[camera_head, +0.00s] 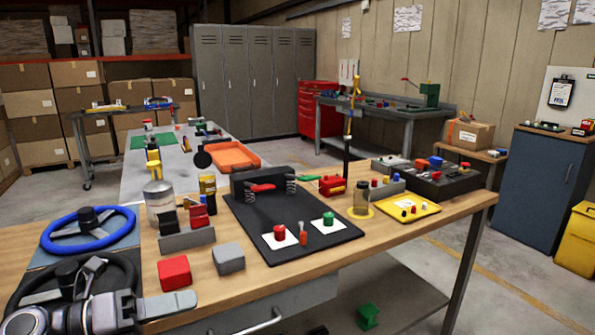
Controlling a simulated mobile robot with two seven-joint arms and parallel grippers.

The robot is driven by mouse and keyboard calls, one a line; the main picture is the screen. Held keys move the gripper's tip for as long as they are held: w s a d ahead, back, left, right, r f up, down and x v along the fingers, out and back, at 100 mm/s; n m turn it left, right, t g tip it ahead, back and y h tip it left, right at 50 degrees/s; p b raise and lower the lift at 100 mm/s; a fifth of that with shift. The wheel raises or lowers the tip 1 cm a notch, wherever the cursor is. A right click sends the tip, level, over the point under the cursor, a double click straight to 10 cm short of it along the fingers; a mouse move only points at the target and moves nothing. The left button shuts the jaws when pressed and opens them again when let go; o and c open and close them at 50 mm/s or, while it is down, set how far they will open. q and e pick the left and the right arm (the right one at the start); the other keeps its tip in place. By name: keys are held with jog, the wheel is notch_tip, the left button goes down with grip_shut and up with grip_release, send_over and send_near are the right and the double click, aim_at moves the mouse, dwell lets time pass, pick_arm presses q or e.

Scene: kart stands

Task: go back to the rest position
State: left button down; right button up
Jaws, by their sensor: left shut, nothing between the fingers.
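My left gripper (180,301) is low at the left of the head view, in front of the wooden workbench (345,250) and near its front edge. Its fingers are together with nothing between them. The black steering wheel (118,268) lies beside and partly behind my left arm, which hides some of it. A red block (174,272) stands on the bench just beyond the fingers, and a grey block (229,258) is to its right. I cannot tell the exact gap between gripper and bench. My right gripper is not in view.
A blue steering wheel (88,228) lies at the bench's left. A black mat (338,240) carries red and green pieces. A yellow tray (409,213) is to the right. A grey table (180,180) stands behind. Floor is open right of the bench.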

pick_arm(q)
jog(key=s+a+f+n+t+y+p, duration=0.1)
jog(key=s+f+n+t+y, duration=0.2)
jog(key=f+n, duration=0.55)
jog(key=s+a+f+n+t+y, duration=0.15)
jog(key=f+n+y, duration=0.35)
jog(key=n, duration=0.6)
jog(key=s+f+n+t+y+p, duration=0.1)
jog(key=s+f+n+t+y, duration=0.25)
jog(key=f+n, duration=0.5)
jog(key=s+f+n+g+y, duration=0.2)
jog(key=s+f+n+g, duration=0.3)
jog(key=s+f+n, duration=0.2)
jog(key=shift+s+d, duration=0.2)
jog(key=shift+s, duration=0.85)
